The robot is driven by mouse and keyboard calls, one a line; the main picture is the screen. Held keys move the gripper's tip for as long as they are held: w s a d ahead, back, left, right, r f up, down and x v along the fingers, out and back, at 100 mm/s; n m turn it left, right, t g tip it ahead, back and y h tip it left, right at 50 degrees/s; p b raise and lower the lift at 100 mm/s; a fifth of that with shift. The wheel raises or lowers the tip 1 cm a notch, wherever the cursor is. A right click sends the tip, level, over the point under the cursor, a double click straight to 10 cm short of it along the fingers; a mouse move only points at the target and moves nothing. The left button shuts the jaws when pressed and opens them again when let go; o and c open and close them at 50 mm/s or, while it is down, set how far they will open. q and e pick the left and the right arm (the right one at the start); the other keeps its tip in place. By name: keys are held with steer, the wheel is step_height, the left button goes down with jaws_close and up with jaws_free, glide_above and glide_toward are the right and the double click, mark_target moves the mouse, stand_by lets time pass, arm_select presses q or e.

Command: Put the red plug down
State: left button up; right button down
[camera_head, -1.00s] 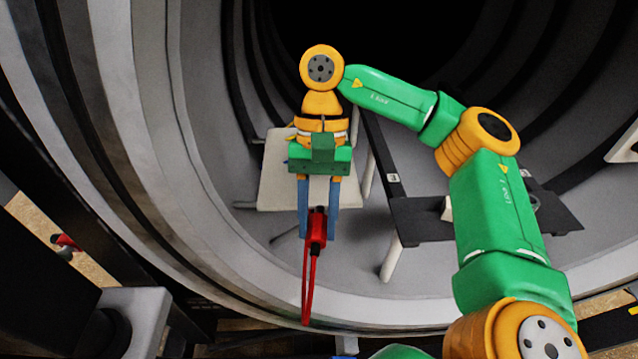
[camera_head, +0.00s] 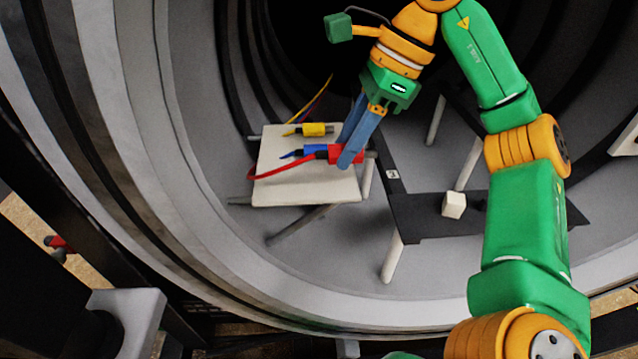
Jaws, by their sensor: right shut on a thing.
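The red plug (camera_head: 333,153) lies sideways at the right part of the white plate (camera_head: 300,193) inside the furnace. Its red cable (camera_head: 275,171) curves away to the left over the plate. My right gripper (camera_head: 347,158) is shut on the red plug, with its blue fingers reaching down from the upper right and hiding part of it. From this view I cannot tell whether the plug touches the plate. A blue plug (camera_head: 314,150) lies just left of the red plug, and a yellow plug (camera_head: 313,129) lies farther back on the plate. My left gripper is not in view.
A dark frame (camera_head: 410,222) with a white block (camera_head: 454,204) on it stands right of the plate. The round furnace wall (camera_head: 200,130) curves around everything. Another red piece (camera_head: 60,243) is outside at the left. The plate's front part is clear.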

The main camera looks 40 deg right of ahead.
steer(key=b, duration=0.1)
glide_above(311, 185)
steer(key=s+d, duration=0.1)
steer(key=s, duration=0.1)
steer(key=f, duration=0.5)
steer(key=shift+w+f, duration=0.2)
steer(key=shift+w+d+f, duration=0.1)
steer(key=shift+w+f, duration=0.15)
steer(key=shift+f, duration=0.05)
step_height(311, 185, down, 4)
steer(key=shift+w+r, duration=0.1)
steer(key=shift+w, duration=0.1)
steer(key=shift+f, duration=0.2)
steer(key=c, duration=0.5)
jaws_free()
steer(key=shift+c, duration=0.2)
steer(key=shift+r, duration=0.1)
